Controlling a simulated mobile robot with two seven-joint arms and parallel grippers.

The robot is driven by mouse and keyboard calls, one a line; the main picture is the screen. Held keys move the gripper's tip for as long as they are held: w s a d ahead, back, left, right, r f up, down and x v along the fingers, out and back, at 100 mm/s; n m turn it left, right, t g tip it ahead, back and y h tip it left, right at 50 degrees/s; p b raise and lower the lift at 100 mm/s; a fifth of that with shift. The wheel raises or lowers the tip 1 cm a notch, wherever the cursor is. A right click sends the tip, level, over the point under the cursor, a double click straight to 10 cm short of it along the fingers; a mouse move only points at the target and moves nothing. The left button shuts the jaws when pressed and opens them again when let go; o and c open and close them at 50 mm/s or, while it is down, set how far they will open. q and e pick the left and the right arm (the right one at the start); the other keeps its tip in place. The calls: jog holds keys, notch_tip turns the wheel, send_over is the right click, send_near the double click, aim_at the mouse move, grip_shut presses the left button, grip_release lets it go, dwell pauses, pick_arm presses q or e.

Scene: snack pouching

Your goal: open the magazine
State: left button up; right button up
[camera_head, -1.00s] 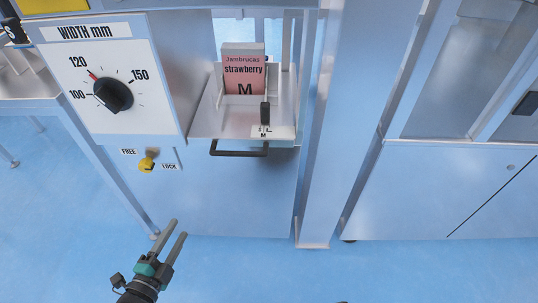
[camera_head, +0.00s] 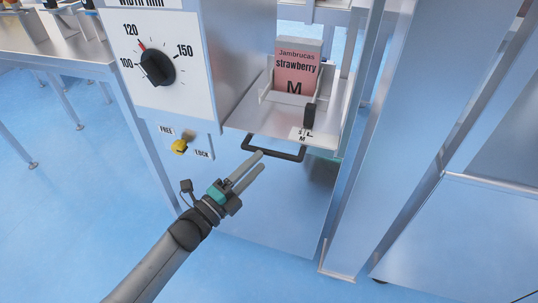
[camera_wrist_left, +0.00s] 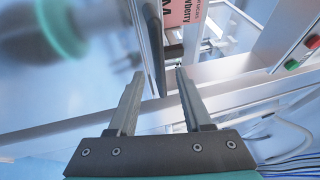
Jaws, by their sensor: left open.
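The magazine (camera_head: 262,121) is a metal tray on the machine's front, holding a pink "Jambrucas strawberry M" pack (camera_head: 297,72). Its black bar handle (camera_head: 284,155) juts out at the front below the tray. My left gripper (camera_head: 260,160) is open and empty, with its fingertips close to the handle; I cannot tell whether they touch it. In the left wrist view a dark bar, apparently the handle (camera_wrist_left: 154,45), lies beyond and between the open fingers (camera_wrist_left: 160,73). Part of the pink pack (camera_wrist_left: 183,12) shows at the top. My right gripper is not in view.
A yellow knob (camera_head: 180,147) sits between FREE and LOCK labels, left of the handle. Above it is a width dial (camera_head: 158,68) with a red pointer near 120. A metal post (camera_head: 385,150) stands right of the magazine. The blue floor in front is clear.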

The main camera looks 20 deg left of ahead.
aim_at(269, 150)
pick_arm(q)
jog(key=shift+b+x, duration=0.55)
jog(key=shift+x, duration=2.1)
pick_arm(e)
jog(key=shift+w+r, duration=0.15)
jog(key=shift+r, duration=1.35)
pick_arm(q)
grip_shut()
